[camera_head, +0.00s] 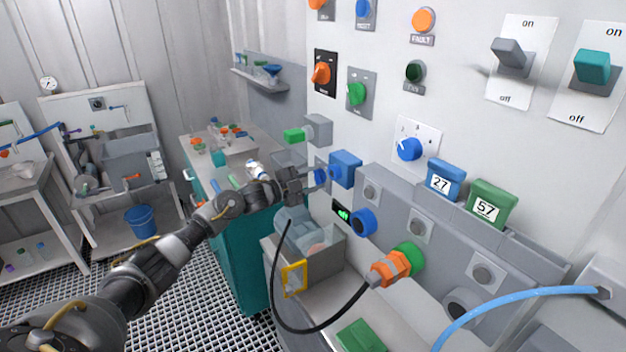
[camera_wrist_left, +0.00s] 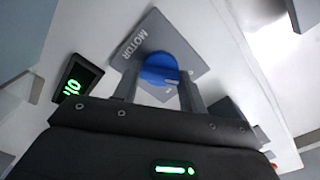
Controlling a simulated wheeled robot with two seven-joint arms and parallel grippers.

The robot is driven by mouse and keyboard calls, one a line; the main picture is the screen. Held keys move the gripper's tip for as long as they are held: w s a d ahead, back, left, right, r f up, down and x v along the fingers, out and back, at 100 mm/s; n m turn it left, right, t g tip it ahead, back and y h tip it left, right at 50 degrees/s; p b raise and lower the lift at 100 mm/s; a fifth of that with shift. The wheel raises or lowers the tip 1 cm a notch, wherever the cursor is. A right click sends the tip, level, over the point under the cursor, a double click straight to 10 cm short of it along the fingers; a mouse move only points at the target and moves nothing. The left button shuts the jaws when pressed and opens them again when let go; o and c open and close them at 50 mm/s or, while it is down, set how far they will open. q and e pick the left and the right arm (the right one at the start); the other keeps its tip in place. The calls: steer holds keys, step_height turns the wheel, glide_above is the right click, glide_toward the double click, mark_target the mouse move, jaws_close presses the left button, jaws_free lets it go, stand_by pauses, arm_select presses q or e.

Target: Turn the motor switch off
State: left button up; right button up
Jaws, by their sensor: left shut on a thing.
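The motor switch is a blue round knob on a grey plate lettered MOTOR; the knob (camera_wrist_left: 158,68) shows in the left wrist view. My right gripper is not in view.
A blue connector box (camera_head: 346,169) and another blue knob (camera_head: 362,222) are close to the gripper. A black cable (camera_head: 310,330) hangs below it, running to an orange connector (camera_head: 390,268). A grey bin (camera_head: 325,262) is below. Large rocker switches (camera_head: 511,55) are at upper right.

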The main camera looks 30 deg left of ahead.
arm_select(q)
steer(key=o, duration=1)
steer(key=shift+s, duration=0.1)
steer(key=shift+s+a+f, duration=0.15)
steer(key=shift+s+a, duration=0.1)
steer(key=shift+b+v, duration=1.5)
steer(key=shift+v, duration=3.5)
